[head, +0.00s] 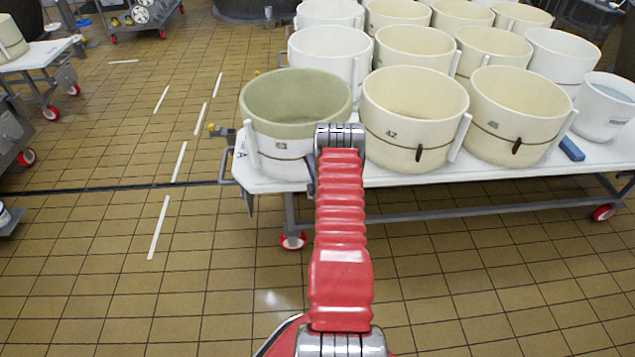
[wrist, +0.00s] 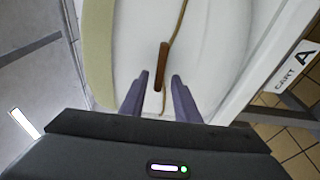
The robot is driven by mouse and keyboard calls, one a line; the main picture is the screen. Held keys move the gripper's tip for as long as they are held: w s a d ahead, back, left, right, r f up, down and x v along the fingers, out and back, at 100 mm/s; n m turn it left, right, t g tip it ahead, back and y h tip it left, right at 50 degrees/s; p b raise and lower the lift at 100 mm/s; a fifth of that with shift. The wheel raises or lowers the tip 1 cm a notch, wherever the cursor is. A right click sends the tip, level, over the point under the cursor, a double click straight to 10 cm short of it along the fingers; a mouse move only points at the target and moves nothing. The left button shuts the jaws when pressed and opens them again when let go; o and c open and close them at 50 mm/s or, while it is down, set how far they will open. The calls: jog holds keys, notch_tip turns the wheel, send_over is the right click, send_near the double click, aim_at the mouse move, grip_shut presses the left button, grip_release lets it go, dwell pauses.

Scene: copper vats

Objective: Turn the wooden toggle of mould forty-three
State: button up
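In the wrist view a brown wooden toggle (wrist: 161,65) hangs on a thin cord against a white mould (wrist: 215,45). My gripper (wrist: 155,88) is open, with one finger on each side of the toggle's lower end and a gap on both sides. In the head view my arm reaches the front-left mould (head: 270,150), which has a greenish inside. My arm hides part of its front, and I see no number on it. The middle front mould (head: 405,135) reads 42. The right front mould (head: 510,125) has a label too small to read.
The moulds stand on a white wheeled table (head: 400,178), marked "CART A" in the wrist view. A blue block (head: 571,149) lies at the right.

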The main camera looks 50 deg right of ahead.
jog(key=v, duration=1.2)
jog(key=shift+s+a, duration=0.2)
jog(key=shift+s, duration=0.1)
jog(key=shift+f, duration=0.1)
